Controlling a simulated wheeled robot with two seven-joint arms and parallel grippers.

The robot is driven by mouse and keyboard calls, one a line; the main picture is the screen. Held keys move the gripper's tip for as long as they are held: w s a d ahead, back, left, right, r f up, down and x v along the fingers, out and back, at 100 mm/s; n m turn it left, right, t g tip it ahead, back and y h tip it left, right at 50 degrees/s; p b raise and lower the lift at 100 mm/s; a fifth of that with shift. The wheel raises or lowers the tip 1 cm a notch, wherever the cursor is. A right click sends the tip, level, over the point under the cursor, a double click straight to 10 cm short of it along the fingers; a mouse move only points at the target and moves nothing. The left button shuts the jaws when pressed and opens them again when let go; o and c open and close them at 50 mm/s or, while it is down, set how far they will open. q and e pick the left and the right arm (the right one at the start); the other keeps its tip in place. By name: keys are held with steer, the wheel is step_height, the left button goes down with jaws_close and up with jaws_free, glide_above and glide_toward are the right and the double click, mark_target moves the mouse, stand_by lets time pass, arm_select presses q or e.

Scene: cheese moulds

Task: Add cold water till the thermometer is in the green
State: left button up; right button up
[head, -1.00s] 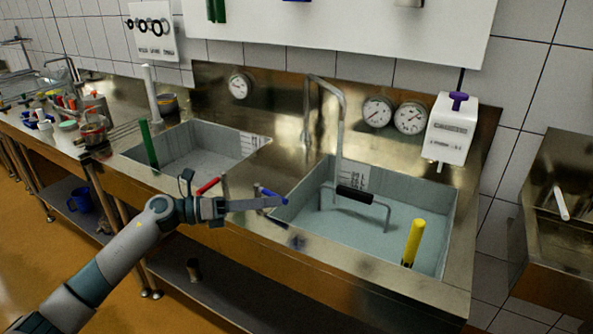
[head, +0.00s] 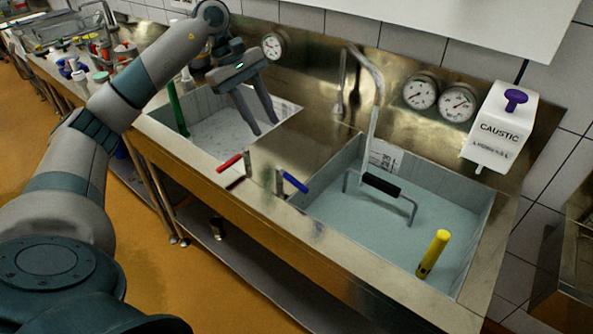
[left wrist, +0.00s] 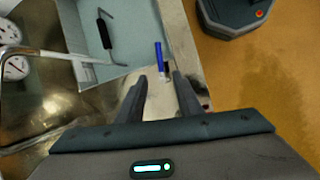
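The blue-handled lever (head: 294,182) is on the front rim between the two basins, with a red-handled lever (head: 229,162) to its left. The right basin (head: 470,230) holds water. A bent metal spout (head: 375,110) reaches over it. Round dials hang on the steel back wall: one at left (head: 273,46) and two at right (head: 420,92), (head: 457,102); their readings and any green zone are too small to make out. My left gripper (head: 265,130) is open and empty, raised in front of the left basin. In the left wrist view the blue lever (left wrist: 158,52) shows beyond the open fingertips (left wrist: 160,76). My right gripper is out of view.
A black-handled bent tool (head: 381,185) and a yellow upright tube (head: 433,253) stand in the right basin. A green tube (head: 177,108) stands in the left basin (head: 285,112). A white caustic dispenser (head: 500,130) hangs at right. Small items crowd the counter's far left.

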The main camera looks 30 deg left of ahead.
arm_select(q)
steer(key=shift+w+f, duration=0.1)
steer(key=p, duration=0.6)
glide_toward(295, 181)
steer(key=x, duration=0.6)
steer(key=shift+d+f, duration=0.15)
steer(key=shift+f, duration=0.05)
steer(key=shift+w+d+f, duration=0.1)
steer(key=shift+d+f, duration=0.1)
steer(key=shift+f, duration=0.45)
jaws_close()
